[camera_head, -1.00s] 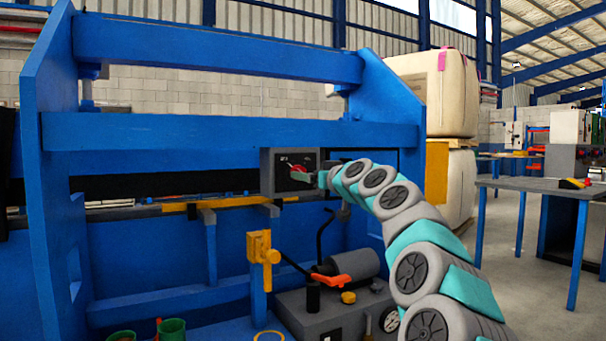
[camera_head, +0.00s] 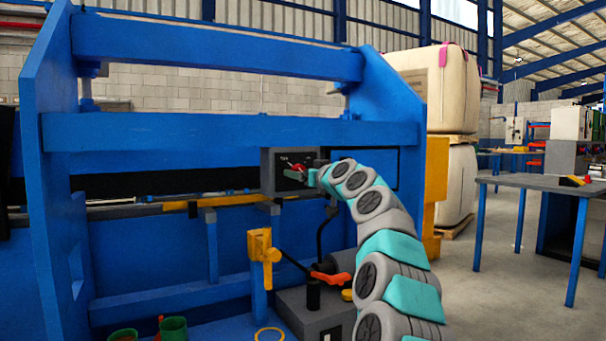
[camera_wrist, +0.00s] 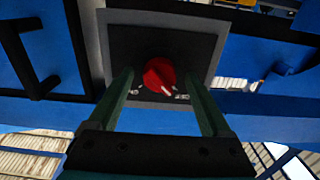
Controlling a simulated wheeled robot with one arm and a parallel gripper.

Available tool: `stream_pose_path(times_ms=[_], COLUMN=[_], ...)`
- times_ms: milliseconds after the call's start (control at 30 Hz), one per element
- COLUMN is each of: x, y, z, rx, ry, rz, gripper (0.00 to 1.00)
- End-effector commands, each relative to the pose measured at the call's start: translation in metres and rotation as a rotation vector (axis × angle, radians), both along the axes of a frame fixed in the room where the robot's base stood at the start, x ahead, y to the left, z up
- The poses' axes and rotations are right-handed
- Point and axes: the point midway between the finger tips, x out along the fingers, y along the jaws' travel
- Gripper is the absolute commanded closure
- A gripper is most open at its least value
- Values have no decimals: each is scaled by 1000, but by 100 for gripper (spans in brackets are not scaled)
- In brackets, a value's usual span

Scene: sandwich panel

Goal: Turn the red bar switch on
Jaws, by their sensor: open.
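The red bar switch (camera_wrist: 159,76) is a round red knob with a pale mark, on a dark plate in a grey control box (camera_head: 268,172). In the wrist view the knob sits between the fingertips of my open gripper (camera_wrist: 158,82), with a gap on each side. I cannot tell the depth between fingertips and knob. Small white labels show beside the knob, too small to read. In the head view the gripper (camera_head: 298,174) is at the front of the box, and a bit of red shows there, mostly hidden.
A blue press frame (camera_head: 230,133) surrounds the box. Below are an orange-handled lever (camera_head: 330,277), a yellow clamp (camera_head: 263,246) and green cups (camera_head: 172,328). A black handle (camera_wrist: 32,62) is beside the box in the wrist view. A grey table (camera_head: 545,183) stands at right.

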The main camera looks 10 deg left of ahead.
Motion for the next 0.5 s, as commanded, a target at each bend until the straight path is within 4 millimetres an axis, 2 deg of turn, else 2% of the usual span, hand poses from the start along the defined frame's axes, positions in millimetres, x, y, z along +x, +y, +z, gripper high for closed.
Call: stream_pose_path(times_ms=[67, 500], x=[0, 0], y=[0, 0], z=[0, 0], rx=[0, 0], ry=[0, 0], rz=[0, 0], gripper=[17, 67])
